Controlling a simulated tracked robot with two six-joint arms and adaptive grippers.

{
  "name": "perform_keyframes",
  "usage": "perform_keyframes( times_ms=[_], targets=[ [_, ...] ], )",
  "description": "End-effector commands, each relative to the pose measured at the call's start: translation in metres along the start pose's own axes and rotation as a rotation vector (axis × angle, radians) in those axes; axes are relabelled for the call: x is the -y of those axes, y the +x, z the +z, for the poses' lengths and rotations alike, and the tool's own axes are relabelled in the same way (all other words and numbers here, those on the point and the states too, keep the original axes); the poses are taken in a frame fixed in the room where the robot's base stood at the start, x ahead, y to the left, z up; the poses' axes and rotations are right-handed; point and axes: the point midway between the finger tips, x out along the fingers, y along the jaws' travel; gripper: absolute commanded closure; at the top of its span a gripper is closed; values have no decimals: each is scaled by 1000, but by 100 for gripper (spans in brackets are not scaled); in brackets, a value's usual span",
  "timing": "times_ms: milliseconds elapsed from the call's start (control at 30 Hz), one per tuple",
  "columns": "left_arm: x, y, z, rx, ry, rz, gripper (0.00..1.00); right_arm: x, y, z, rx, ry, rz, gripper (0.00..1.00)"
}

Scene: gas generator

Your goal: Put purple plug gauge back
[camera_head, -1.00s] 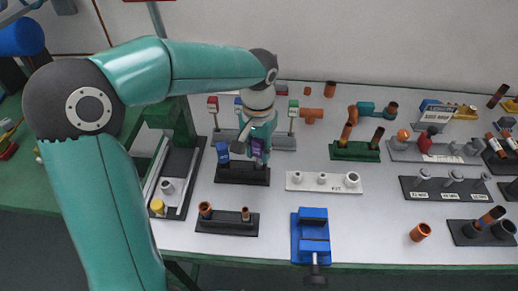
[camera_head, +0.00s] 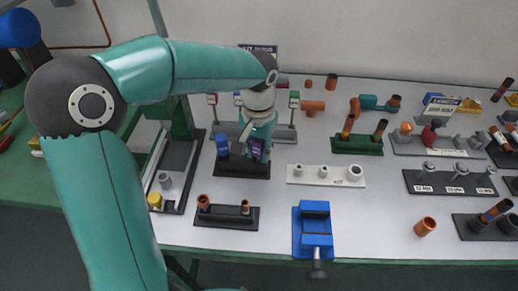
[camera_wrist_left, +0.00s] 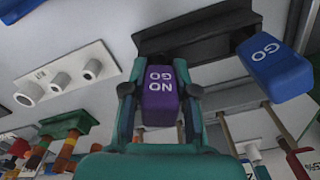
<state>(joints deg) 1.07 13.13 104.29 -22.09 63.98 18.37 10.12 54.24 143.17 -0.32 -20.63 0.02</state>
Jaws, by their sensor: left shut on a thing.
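The purple plug gauge (camera_wrist_left: 160,97), marked NO GO, is held between the two fingers of my left gripper (camera_wrist_left: 158,92). In the head view the purple gauge (camera_head: 257,149) is partly covered by my left gripper (camera_head: 258,140). The gauge is at the right half of the black gauge holder (camera_head: 235,172). In the left wrist view its far end meets the black holder (camera_wrist_left: 195,35); I cannot tell how deep it sits. The blue GO gauge (camera_wrist_left: 275,65) stands at the holder's other end, also in the head view (camera_head: 222,145). My right gripper is not in view.
A black rack with copper fittings (camera_head: 228,217) and a blue vise (camera_head: 314,230) stand nearer the table edge. A white fitting block (camera_head: 325,175) is just right of the holder. Behind it stands a grey rack with upright posts (camera_head: 285,133). Table between vise and right racks is mostly clear.

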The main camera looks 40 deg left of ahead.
Motion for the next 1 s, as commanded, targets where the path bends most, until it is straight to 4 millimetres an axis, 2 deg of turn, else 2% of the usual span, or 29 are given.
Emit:
perform_keyframes(
  times_ms=[33,167,200,567,767,1000],
  targets=[
    [0,0,0,0,0,0,67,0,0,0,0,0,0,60],
    [0,0,0,0,0,0,46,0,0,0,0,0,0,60],
    [0,0,0,0,0,0,43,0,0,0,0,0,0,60],
    [0,-3,0,-1,0,0,43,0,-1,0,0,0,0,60],
    [0,-28,-1,-6,0,0,43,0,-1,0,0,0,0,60],
    [-1,-76,-2,-6,-1,1,43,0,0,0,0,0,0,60]
  ],
)
